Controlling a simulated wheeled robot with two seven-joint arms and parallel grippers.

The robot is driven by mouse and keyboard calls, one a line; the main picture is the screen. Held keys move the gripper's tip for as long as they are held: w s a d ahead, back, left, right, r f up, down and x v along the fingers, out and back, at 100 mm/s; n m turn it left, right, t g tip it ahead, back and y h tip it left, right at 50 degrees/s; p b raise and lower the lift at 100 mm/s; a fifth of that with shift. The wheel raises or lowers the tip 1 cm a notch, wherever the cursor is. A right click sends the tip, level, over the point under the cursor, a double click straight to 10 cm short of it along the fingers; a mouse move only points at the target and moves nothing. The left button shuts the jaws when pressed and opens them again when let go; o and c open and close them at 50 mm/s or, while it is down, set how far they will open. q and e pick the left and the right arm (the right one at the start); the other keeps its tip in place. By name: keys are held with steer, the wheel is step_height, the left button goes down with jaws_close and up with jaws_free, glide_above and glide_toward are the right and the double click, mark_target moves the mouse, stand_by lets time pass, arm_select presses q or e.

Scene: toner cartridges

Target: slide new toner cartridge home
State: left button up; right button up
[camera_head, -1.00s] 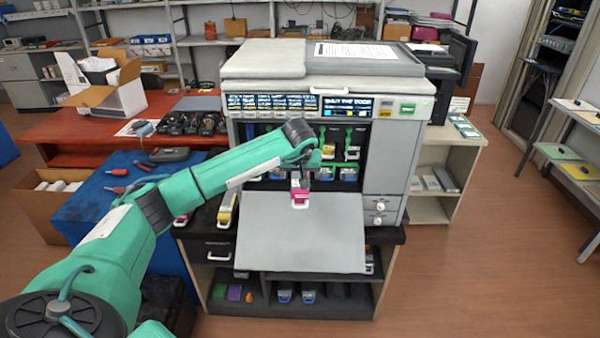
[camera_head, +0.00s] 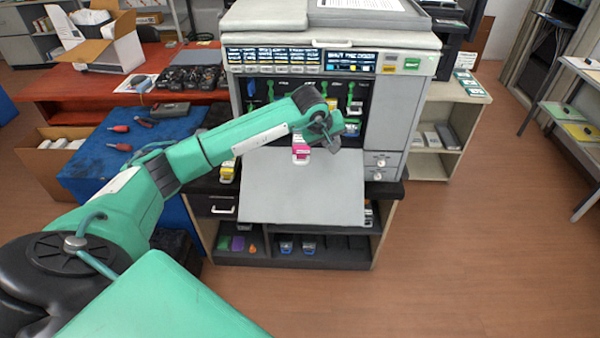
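A magenta cartridge (camera_head: 300,151) with a white front end sticks out of the printer's (camera_head: 404,128) open lower bay, just above the top edge of the folded-down grey door (camera_head: 302,188). My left gripper (camera_head: 331,144) is in front of the bay, just right of the magenta cartridge, and appears apart from it. Its fingers are small and dark, and I cannot tell how far they are spread. My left forearm hides part of the bay. Green latches show in the bay, with other cartridges (camera_head: 352,129) below them. My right gripper is not in view.
A yellow-labelled cartridge (camera_head: 228,170) stands on the dark cabinet left of the door. Cartridges lie on the lower shelf (camera_head: 286,247). A blue-covered table (camera_head: 100,163) with tools is at the left. The floor (camera_head: 465,250) at the right is clear.

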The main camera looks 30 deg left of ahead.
arm_select(q)
steer(key=d+n+t+h, duration=0.5)
steer(key=d+n+h, duration=0.55)
steer(key=d, duration=0.65)
steer(key=m+t+y, duration=0.5)
steer(key=m+y, duration=1.6)
steer(key=m, duration=1)
glide_toward(301, 163)
steer(key=shift+y, duration=0.25)
steer(key=x, duration=1)
steer(key=shift+f, duration=0.3)
